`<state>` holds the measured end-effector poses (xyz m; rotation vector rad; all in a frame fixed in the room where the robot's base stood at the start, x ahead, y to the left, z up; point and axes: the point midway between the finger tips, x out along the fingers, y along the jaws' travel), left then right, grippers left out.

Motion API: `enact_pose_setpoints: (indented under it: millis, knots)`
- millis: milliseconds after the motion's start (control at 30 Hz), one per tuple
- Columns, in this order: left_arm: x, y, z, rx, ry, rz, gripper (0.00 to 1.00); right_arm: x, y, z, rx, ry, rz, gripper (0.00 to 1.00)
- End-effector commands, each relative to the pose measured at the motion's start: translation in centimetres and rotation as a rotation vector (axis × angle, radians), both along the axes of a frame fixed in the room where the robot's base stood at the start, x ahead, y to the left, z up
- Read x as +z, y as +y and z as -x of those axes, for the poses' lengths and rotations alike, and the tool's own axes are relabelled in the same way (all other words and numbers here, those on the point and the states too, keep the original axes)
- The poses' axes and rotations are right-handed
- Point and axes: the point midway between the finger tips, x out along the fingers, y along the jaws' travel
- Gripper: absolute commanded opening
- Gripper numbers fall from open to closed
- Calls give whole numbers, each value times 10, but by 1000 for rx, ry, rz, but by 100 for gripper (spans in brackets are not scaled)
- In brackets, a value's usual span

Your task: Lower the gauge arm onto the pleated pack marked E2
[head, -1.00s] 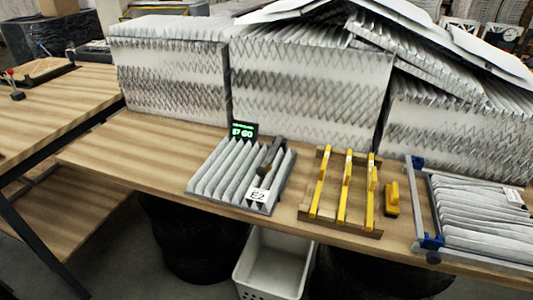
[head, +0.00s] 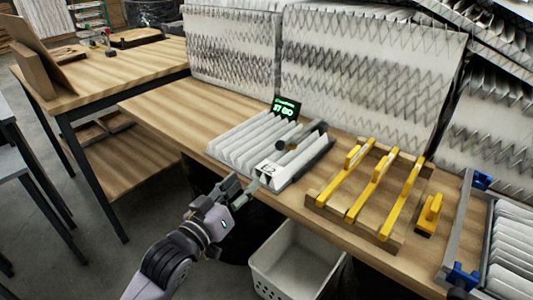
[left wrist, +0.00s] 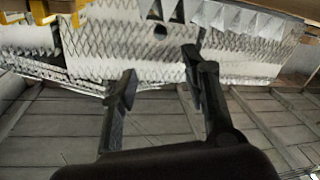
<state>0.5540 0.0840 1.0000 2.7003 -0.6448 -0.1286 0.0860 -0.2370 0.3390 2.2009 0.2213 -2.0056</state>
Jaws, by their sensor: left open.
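The pleated pack (head: 245,138) lies on the workbench in the head view, with a white label (head: 268,167), hard to read now, at its near corner. The dark gauge arm (head: 308,136) extends along the pack's right part; whether it touches the pleats I cannot tell. A small display (head: 286,107) with green digits stands behind it. My left gripper (head: 243,186) is just in front of the pack's near edge, apart from the label. Its two fingers also show spread and empty in the left wrist view (left wrist: 160,76). My right gripper is not in view.
A wooden rack (head: 325,202) with three yellow-handled tools stands right of the pack. A small yellow tool (head: 430,212) and a blue-cornered frame (head: 457,225) lie farther right. Large pleated stacks (head: 370,75) line the back. A white bin (head: 292,265) stands below the bench edge.

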Motion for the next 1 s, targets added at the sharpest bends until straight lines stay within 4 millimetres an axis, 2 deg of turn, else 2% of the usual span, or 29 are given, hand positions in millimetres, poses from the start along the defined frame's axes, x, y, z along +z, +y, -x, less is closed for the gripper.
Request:
enact_pose_setpoints:
  millis: [167,333,700,1000]
  knots:
    - [4,-8,-14,-2,-5,4,43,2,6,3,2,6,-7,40]
    - [6,-24,-45,-2,-5,5,43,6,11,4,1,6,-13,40]
    - [4,-58,-112,-1,-4,2,43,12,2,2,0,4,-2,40]
    - [3,-75,-147,-2,-3,2,43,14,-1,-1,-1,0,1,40]
